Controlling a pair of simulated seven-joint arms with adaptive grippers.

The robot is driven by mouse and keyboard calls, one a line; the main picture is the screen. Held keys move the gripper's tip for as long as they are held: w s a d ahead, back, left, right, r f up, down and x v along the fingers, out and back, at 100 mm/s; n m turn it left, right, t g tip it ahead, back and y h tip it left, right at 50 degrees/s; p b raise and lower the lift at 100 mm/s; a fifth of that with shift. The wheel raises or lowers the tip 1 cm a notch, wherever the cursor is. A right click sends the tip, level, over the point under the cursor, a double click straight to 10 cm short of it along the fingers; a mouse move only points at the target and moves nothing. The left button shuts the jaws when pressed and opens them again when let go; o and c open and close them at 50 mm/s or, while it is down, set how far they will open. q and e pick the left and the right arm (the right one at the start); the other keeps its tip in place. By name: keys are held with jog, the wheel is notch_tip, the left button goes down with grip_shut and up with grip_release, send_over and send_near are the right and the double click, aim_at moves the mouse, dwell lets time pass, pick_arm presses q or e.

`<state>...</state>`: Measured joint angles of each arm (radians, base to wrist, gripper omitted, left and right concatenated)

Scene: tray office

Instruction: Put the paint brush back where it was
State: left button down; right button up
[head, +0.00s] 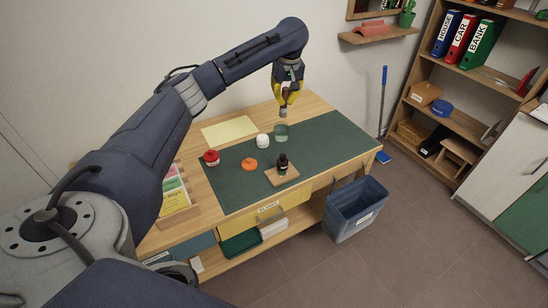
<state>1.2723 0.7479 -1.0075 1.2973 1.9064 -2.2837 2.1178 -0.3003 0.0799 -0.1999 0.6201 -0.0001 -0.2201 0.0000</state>
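My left gripper (284,105), with yellow fingers, points down above the back of the green desk mat (330,150). Its fingers come together at the tips, with a small grey piece at their lower end. I cannot tell whether that piece is the fingertips or part of something held. A greenish, see-through cup (281,132) stands on the mat just below it, apart from the fingers. I cannot make out the paint brush clearly anywhere. My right gripper is out of view.
Near the cup are a white jar (262,142), a red jar (211,158), an orange round thing (249,163) and a dark bottle (282,161) on a small wooden board (291,175). The mat's right side is clear. A blue bin (352,212) stands on the floor.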

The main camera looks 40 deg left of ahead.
pick_arm(q)
jog(key=shift+n+g+h, duration=0.6)
jog(key=shift+n+h, duration=0.1)
jog(key=shift+h, duration=0.1)
jog(key=a+f, duration=0.1)
jog(key=f, duration=0.6)
jog(key=a+f, duration=0.1)
jog(key=f, duration=0.6)
jog(key=a+f, duration=0.2)
jog(key=f, duration=0.5)
jog(key=shift+s+f, duration=0.3)
jog(key=shift+s, duration=0.1)
jog(key=shift+f, duration=0.1)
jog(key=c, duration=1.6)
grip_release()
